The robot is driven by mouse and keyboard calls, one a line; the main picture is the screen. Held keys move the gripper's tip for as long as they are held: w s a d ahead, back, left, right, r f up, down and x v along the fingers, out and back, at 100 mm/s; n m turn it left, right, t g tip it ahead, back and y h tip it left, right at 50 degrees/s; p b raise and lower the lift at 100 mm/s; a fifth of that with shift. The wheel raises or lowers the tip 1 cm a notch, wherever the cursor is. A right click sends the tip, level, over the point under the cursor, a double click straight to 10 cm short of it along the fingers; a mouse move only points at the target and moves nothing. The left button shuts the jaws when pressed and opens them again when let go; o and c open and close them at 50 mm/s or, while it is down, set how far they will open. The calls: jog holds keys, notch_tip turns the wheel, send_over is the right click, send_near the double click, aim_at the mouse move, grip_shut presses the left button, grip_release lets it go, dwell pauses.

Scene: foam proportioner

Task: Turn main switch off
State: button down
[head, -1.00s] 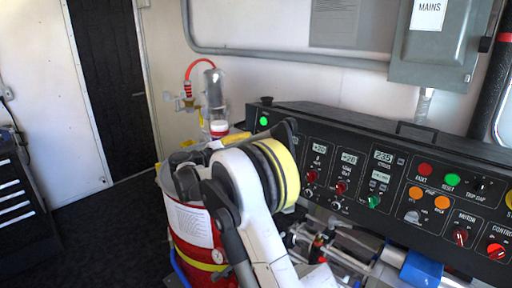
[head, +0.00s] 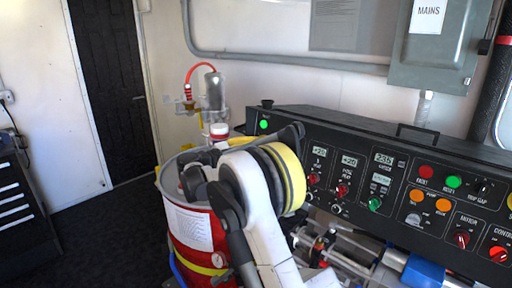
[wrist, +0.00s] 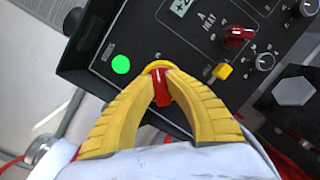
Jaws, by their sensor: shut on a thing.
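The main switch (wrist: 161,88) is a red handle on a yellow base, on the black control panel beside a lit green lamp. My gripper (wrist: 161,74) has two ribbed yellow fingers, which meet around the red handle in the wrist view and are shut on it. The fingers cover part of the handle and base. In the head view my arm hides the switch and the fingertips. The green lamp (wrist: 121,64) is lit and also shows at the panel's left end in the head view (head: 264,124).
The control panel (head: 330,130) carries several knobs, displays and lamps to the right of my arm. A red drum (head: 190,228) stands left of my arm, close to it. A grey box marked MAINS (head: 440,50) hangs on the wall above. Dark floor lies free at left.

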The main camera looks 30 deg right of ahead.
jog(key=shift+n, duration=0.3)
jog(key=n, duration=0.2)
jog(key=n+t, duration=0.1)
jog(key=n, duration=0.2)
jog(key=shift+t, duration=0.3)
jog(key=n+t, duration=0.1)
jog(key=n, duration=0.2)
jog(key=n+t, duration=0.1)
jog(key=n, duration=0.1)
jog(key=shift+w+r+n, duration=0.1)
jog(key=shift+n, duration=0.3)
jog(key=n+t+y+p, duration=0.1)
jog(key=n, duration=0.4)
jog(key=shift+n, duration=0.3)
jog(key=shift+w+n+t+y+p, duration=0.1)
jog(key=shift+n+t+y+p, duration=0.4)
jog(key=shift+n, duration=1.7)
jog(key=c, duration=1.4)
grip_release()
jog(key=shift+o, duration=0.2)
